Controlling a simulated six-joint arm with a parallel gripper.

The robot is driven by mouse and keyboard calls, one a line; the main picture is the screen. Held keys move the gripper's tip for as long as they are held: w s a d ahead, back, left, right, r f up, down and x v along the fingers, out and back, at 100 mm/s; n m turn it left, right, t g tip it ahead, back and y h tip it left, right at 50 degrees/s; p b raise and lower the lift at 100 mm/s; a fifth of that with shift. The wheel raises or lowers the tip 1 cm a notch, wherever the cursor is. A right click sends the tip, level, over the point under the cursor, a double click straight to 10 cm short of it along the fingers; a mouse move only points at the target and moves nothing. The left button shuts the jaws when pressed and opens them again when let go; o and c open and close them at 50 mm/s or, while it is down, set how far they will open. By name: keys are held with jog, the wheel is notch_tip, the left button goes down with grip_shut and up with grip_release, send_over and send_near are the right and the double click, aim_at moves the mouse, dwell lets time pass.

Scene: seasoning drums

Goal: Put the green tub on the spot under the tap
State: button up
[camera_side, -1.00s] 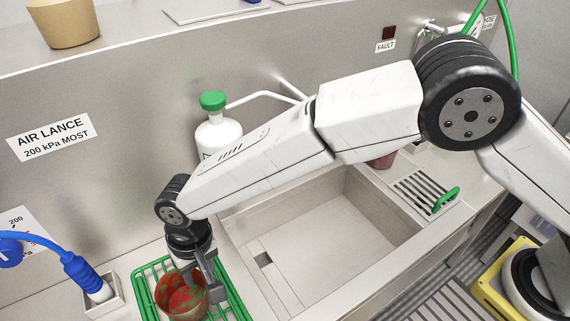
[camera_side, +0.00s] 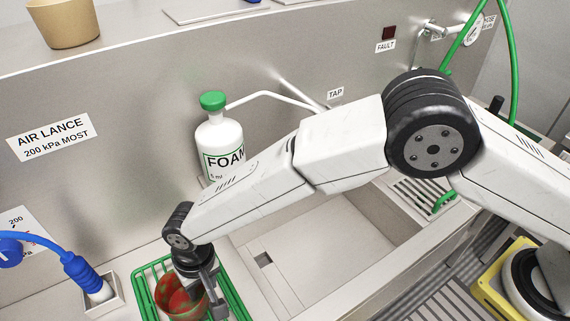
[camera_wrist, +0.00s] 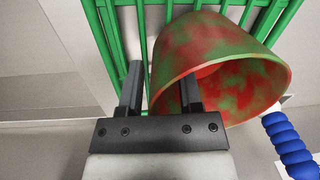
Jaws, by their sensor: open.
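A tub (camera_side: 180,297) blotched red and green sits in the green wire rack (camera_side: 236,300) at the lower left of the side view. It fills the upper right of the wrist view (camera_wrist: 215,50), its open mouth facing the camera. My gripper (camera_wrist: 161,85) is open at the tub's rim. One finger is outside the tub wall, and the other overlaps the mouth and appears to reach inside. In the side view my gripper (camera_side: 207,288) is at the tub's right side. The TAP label (camera_side: 335,94) is on the back wall; my arm hides the area below it.
The empty sink basin (camera_side: 320,240) lies right of the rack. A white FOAM bottle (camera_side: 220,145) with a green cap stands behind my arm. A blue-handled air lance (camera_side: 80,270) is left of the rack. A slotted drain grille (camera_side: 408,192) is partly hidden at right.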

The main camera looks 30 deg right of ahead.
dwell(0.3)
grip_shut()
jog(key=shift+r, duration=0.1)
jog(key=shift+r, duration=0.4)
notch_tip(320, 180, up, 2)
jog(key=s+d+r, duration=0.9)
jog(key=s+r, duration=0.1)
jog(key=shift+s+d, duration=0.15)
jog(key=shift+d, duration=0.1)
